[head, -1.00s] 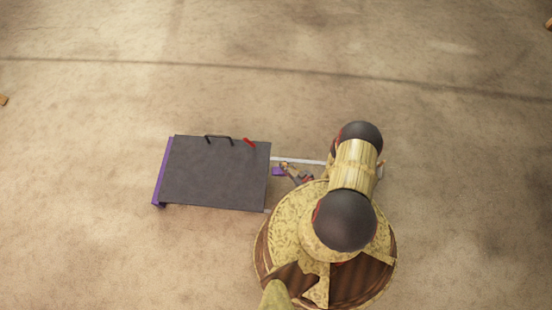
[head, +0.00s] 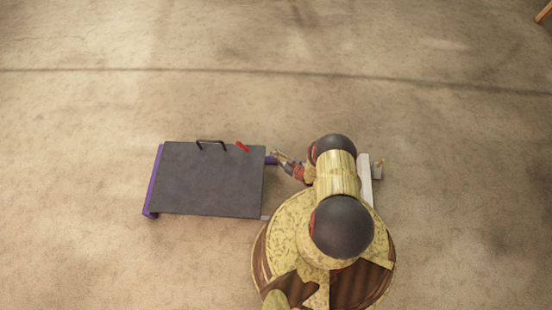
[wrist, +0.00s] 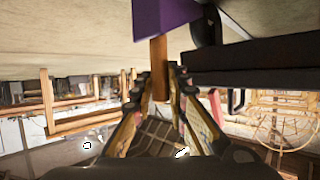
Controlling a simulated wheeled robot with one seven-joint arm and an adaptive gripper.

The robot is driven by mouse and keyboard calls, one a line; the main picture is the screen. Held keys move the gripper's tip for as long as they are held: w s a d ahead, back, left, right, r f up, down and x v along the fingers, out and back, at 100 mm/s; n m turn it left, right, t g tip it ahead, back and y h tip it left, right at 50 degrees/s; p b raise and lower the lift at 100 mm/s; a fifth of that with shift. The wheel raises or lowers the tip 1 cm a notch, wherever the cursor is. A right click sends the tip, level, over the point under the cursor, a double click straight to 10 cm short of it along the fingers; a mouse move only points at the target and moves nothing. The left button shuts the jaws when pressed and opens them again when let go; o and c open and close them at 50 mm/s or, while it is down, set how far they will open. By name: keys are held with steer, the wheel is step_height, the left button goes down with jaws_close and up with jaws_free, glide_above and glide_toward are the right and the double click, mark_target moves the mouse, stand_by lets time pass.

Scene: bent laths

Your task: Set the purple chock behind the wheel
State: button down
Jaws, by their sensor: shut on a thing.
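My gripper (wrist: 155,88) is shut on a brown wooden handle (wrist: 159,60) that joins the purple chock (wrist: 160,15). The fingers lie on either side of the handle. In the head view, a small part of the chock (head: 271,160) shows at the right edge of the dark cart (head: 210,180), with my gripper (head: 280,155) beside it. In the wrist view, a black rounded part (wrist: 207,28), apparently a wheel, stands just right of the chock. I cannot tell whether they touch. In the head view, the cart's deck hides any wheels.
The cart has a black handle (head: 211,142), a red piece (head: 243,147) on its back edge and a purple strip (head: 152,180) along its left side. A white bar (head: 366,180) lies right of my arm. The floor behind and left of the cart is clear.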

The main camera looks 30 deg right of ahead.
steer(key=shift+w+f, duration=0.2)
steer(key=shift+f, duration=0.15)
steer(key=f+b, duration=0.2)
steer(key=f, duration=0.1)
steer(key=shift+w+d+f, duration=0.15)
steer(key=shift+w, duration=0.05)
steer(key=c, duration=1.7)
jaws_free()
steer(key=shift+c, duration=0.2)
